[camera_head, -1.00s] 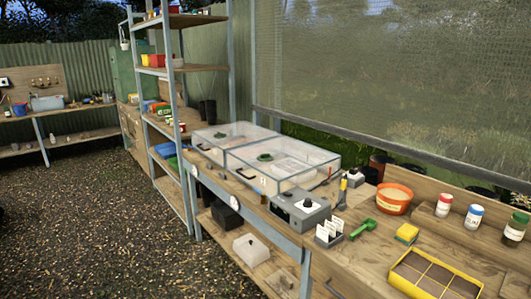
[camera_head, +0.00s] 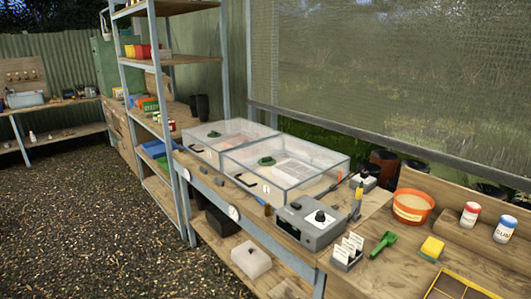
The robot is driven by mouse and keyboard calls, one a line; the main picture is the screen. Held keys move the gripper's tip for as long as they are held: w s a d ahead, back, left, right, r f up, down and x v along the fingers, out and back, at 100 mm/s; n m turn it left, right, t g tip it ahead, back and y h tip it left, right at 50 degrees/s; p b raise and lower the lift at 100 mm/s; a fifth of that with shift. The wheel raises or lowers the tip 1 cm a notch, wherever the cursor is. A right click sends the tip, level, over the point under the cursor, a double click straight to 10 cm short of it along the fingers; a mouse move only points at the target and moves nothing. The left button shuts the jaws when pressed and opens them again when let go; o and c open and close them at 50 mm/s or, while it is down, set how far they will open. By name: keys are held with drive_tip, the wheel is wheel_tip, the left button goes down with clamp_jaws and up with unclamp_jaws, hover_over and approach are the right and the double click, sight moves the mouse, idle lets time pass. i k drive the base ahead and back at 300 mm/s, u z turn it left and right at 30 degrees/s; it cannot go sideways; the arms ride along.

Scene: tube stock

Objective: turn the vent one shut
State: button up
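Two clear propagator boxes stand end to end on the wooden bench. The nearer clear box (camera_head: 310,150) has a round green vent (camera_head: 267,161) on its lid. The farther clear box (camera_head: 243,124) has a smaller-looking green vent (camera_head: 214,134) on its lid. I cannot read any number on either vent, so I cannot tell which is vent one. Both are too small to tell whether they are open or shut. My gripper is not in view.
A grey control box (camera_head: 292,229) with a black knob stands in front of the nearer propagator. To its right are white labels in a holder (camera_head: 346,262), a green scoop (camera_head: 383,243), an orange tub (camera_head: 412,206) and a yellow sponge (camera_head: 432,247). A tall shelf rack (camera_head: 184,60) stands left. The gravel floor (camera_head: 85,225) is clear.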

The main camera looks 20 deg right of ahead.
sight(266, 161)
drive_tip(key=u, duration=0.25)
drive_tip(key=i, duration=0.9)
drive_tip(key=u, duration=0.45)
